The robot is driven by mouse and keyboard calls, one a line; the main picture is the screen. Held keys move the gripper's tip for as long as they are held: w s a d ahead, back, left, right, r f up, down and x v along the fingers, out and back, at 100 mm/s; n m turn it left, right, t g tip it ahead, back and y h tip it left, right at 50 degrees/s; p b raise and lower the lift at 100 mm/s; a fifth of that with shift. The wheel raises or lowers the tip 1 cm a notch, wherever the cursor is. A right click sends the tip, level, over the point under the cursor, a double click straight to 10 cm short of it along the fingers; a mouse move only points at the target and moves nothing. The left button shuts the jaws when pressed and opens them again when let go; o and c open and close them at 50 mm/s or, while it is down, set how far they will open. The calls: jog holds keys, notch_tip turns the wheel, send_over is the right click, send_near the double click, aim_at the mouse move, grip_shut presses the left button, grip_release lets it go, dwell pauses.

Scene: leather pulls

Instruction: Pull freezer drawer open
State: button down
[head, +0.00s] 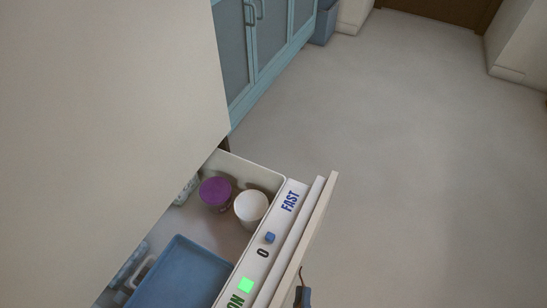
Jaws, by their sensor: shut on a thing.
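The freezer drawer (265,262) stands open, pulled out from the pale freezer body (110,120). I look down into it from above. Its front panel (316,228) faces right, and the inner edge strip carries the words FAST and ON, a 0, a blue knob and a lit green square. A thin brown leather pull (301,271) shows on the outer face of the front, low in view. My gripper (303,297) shows only as a small dark blue tip at the bottom edge, closed at the pull. The rest of it is out of frame.
Inside the drawer are a purple-lidded tub (215,191), a white tub (250,207) and a blue tray (182,277). Teal cabinets (268,45) and a blue bin (323,25) stand beyond. The grey floor (420,150) to the right is clear.

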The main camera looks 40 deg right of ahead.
jog(key=s+d, duration=0.2)
jog(key=s, duration=0.4)
jog(key=shift+p, duration=0.3)
jog(key=c, duration=0.8)
grip_release()
jog(key=shift+c, duration=0.2)
jog(key=b+v, duration=0.1)
jog(key=v, duration=1.2)
jog(key=shift+b, duration=0.35)
jog(key=shift+s+f, duration=0.1)
